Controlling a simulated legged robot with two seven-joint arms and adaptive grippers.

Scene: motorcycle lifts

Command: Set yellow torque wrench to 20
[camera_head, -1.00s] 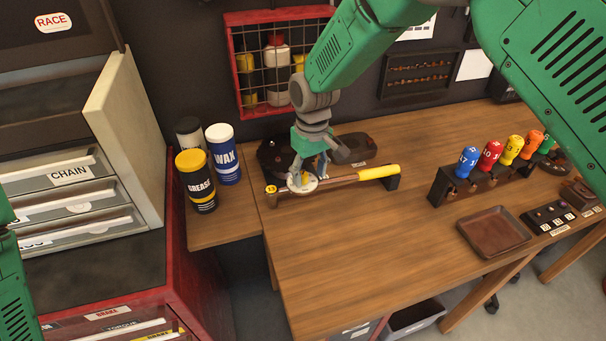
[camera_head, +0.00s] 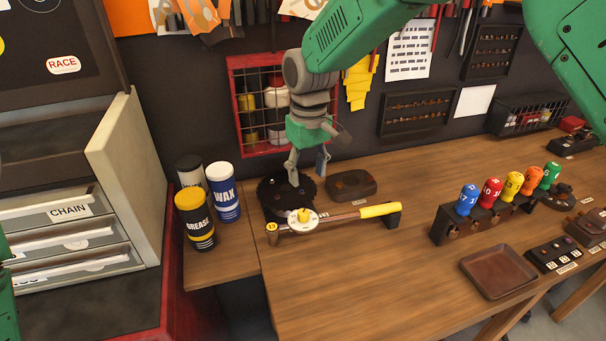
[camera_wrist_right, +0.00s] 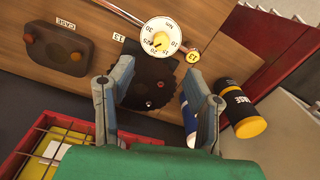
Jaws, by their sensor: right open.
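The yellow torque wrench (camera_head: 375,211) lies on the wooden bench, with its yellow handle to the right on a dark rest. Its round white dial (camera_head: 303,222) has a yellow knob in the middle. In the right wrist view the dial (camera_wrist_right: 161,36) shows numbers including 10, 15, 20, 25 and 30 and "Nm"; I cannot tell the exact setting. My right gripper (camera_head: 308,174) is open and empty, above and behind the dial, apart from it. Its spread fingers also show in the right wrist view (camera_wrist_right: 158,82). My left gripper is not in view.
A black toothed disc (camera_head: 276,196) and a brown case (camera_head: 351,185) lie behind the wrench. Grease (camera_head: 195,222) and wax (camera_head: 223,193) cans stand to its left. A socket rack (camera_head: 492,213) and empty tray (camera_head: 497,272) are at right. The bench front is clear.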

